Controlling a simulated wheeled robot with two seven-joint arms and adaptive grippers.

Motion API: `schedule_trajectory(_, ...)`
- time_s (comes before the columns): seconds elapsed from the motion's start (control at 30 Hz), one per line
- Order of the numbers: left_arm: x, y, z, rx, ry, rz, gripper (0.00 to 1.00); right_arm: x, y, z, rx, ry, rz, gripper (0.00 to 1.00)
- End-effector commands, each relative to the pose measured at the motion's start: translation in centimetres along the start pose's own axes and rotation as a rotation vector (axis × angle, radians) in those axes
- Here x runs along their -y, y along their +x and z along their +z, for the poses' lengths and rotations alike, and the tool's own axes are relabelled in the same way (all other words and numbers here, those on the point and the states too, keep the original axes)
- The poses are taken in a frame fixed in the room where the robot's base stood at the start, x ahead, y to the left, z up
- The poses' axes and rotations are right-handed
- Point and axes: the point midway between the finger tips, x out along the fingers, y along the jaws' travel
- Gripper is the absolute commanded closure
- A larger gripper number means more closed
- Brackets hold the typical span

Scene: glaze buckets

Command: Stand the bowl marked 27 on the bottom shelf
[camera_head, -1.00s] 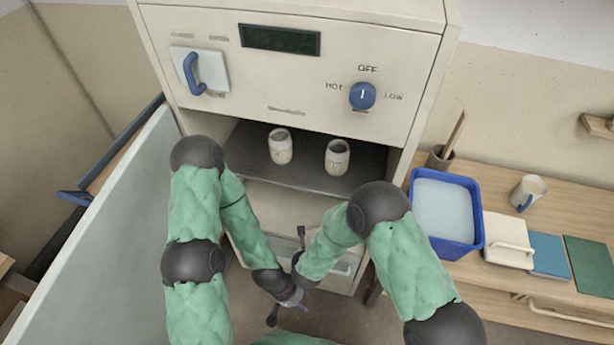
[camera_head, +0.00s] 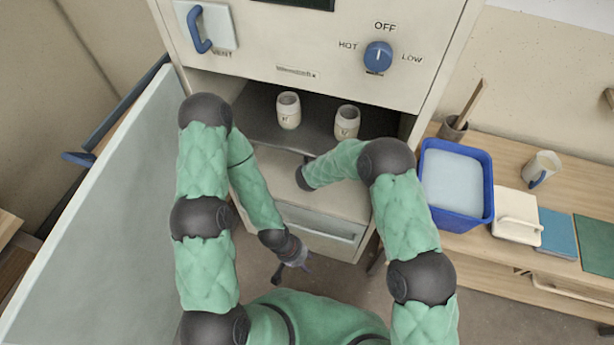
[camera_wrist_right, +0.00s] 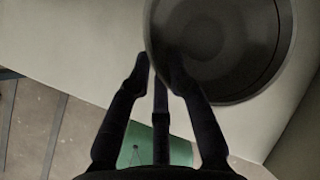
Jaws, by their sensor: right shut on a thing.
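In the right wrist view a dark round bowl (camera_wrist_right: 225,45) fills the upper right, seen from above. My right gripper (camera_wrist_right: 158,65) is shut on its left rim, one finger outside and one over the inside. No number on it shows. In the head view my right forearm reaches into the lower part of the cabinet (camera_head: 290,70); its gripper and the bowl are hidden there. A dark shelf (camera_head: 262,118) crosses the opening, with a pale surface (camera_head: 345,200) below it. My left gripper (camera_head: 293,258) hangs low before the cabinet; its fingers are too small to judge.
Two pale cups, left (camera_head: 288,111) and right (camera_head: 346,123), stand on the dark shelf, their marks unreadable. The open door (camera_head: 100,220) stands left. At right, a bench (camera_head: 510,175) bears a blue tub (camera_head: 457,185) and a mug (camera_head: 541,168).

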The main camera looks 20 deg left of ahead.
Motion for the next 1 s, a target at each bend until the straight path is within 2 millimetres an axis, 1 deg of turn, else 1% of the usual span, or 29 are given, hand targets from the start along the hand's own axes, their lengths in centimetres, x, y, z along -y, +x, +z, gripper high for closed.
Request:
schedule_trajectory(0.03,0.0,-0.1,0.0,0.0,0.0,0.0,0.6,0.4,0.3,0.5,0.002,0.002,-0.002,1.0)
schedule_trajectory(0.17,0.0,0.0,0.0,0.0,0.0,0.0,0.6,0.7,0.7,0.8,0.002,0.001,-0.002,1.0)
schedule_trajectory(0.27,0.1,0.4,0.0,0.0,0.0,0.0,0.6,0.4,1.3,0.5,0.001,0.0,-0.001,1.0)
schedule_trajectory(0.4,0.5,1.4,-0.1,0.0,0.0,0.0,0.6,-0.3,2.9,-0.5,0.001,0.0,-0.001,1.0)
schedule_trajectory(0.5,0.6,1.7,-0.1,0.0,0.0,0.0,0.6,-0.7,3.6,-0.9,0.002,0.0,-0.001,1.0)
schedule_trajectory(0.73,0.6,1.6,-0.1,0.0,0.0,0.0,0.6,-0.6,3.5,-0.8,0.003,0.0,-0.001,1.0)
schedule_trajectory(0.87,0.7,1.9,-0.1,0.0,0.0,0.0,0.6,-0.7,3.7,-0.9,0.003,0.001,-0.001,1.0)
schedule_trajectory(0.9,0.7,1.8,-0.1,0.0,0.0,0.0,0.6,-0.8,3.7,-1.0,0.001,0.0,0.001,0.72)
schedule_trajectory(0.97,0.6,1.8,-0.1,0.0,0.0,0.0,0.6,-0.8,3.7,-1.0,0.001,0.0,0.001,0.56)
schedule_trajectory(1.0,0.6,1.8,-0.1,0.0,0.0,0.0,0.6,-0.8,3.7,-1.0,0.001,0.0,0.001,0.56)
